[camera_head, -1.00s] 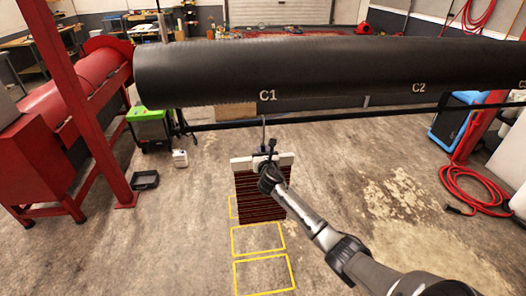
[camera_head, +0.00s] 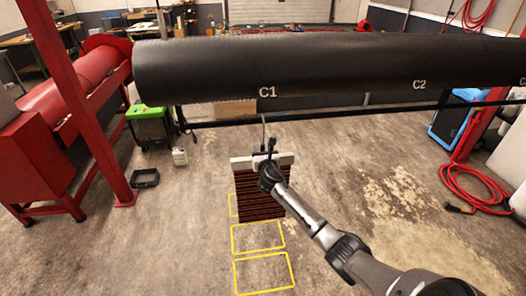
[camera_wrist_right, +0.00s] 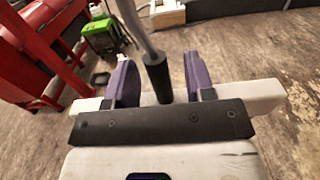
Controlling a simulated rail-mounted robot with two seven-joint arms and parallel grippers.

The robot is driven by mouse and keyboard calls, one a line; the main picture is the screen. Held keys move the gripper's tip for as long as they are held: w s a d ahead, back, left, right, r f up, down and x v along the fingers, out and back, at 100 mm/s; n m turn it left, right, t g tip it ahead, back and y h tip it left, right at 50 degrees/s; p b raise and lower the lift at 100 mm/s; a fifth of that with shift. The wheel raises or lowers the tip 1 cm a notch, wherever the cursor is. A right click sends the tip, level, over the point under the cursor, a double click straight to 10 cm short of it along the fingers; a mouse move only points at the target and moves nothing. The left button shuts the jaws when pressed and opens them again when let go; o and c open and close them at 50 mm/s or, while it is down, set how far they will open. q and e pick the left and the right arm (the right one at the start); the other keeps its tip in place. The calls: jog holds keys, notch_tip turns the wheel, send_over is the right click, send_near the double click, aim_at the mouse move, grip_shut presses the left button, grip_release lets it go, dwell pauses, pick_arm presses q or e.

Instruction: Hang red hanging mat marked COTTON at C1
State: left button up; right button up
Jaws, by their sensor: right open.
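The red hanging mat (camera_head: 260,195), dark with thin stripes, hangs upright below a white bar (camera_head: 242,161). No COTTON mark is readable. A thin grey hook stem (camera_head: 263,130) rises from the bar to the black rail below the C1 label (camera_head: 268,92). Whether the hook's top bears on the rail is too small to tell. My right gripper (camera_head: 266,148) is at the bar's middle. In the right wrist view its two purple-padded fingers (camera_wrist_right: 158,80) stand apart on either side of the stem's black grip (camera_wrist_right: 156,78), with gaps on both sides. My left gripper is out of view.
A large black roller (camera_head: 340,70) spans the top, with the C2 label (camera_head: 419,85) farther right. The thin black rail (camera_head: 340,115) runs below it. Yellow floor outlines (camera_head: 263,272) lie below the mat. A red post (camera_head: 85,100) stands left. A red hose (camera_head: 465,185) lies right.

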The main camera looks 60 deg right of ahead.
jog(key=shift+s+a, duration=0.25)
jog(key=p+v, duration=0.2)
jog(key=v, duration=1.1)
